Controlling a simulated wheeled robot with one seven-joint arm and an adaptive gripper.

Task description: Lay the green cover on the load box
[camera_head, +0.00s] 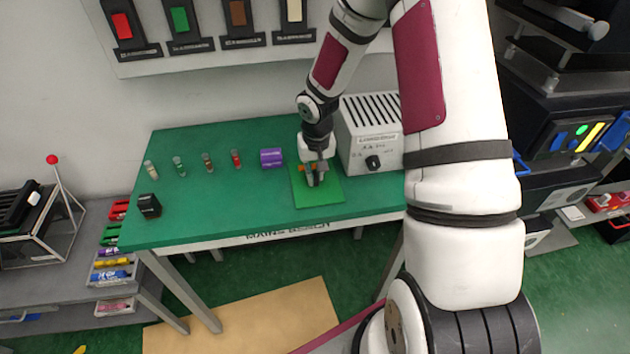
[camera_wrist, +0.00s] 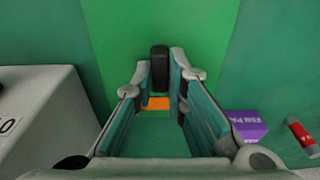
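The green cover (camera_head: 318,194) is a bright green square lying on the darker green table, at the front left of the load box. It fills the upper middle of the wrist view (camera_wrist: 160,22). The load box (camera_head: 371,135) is a pale box with a slotted top and a black knob; part of a pale box also shows at left in the wrist view (camera_wrist: 38,115). My gripper (camera_head: 313,180) points down over the cover. In the wrist view its fingertips (camera_wrist: 160,72) flank a black upright piece (camera_wrist: 159,66); whether they press on it is unclear. An orange patch (camera_wrist: 157,103) shows between the fingers.
A purple box (camera_head: 271,158) stands left of the cover. Several small vials (camera_head: 207,162) stand in a row farther left, with a small black box (camera_head: 149,206) near the left edge. The table's front left (camera_head: 230,222) is clear. Colored panels hang behind.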

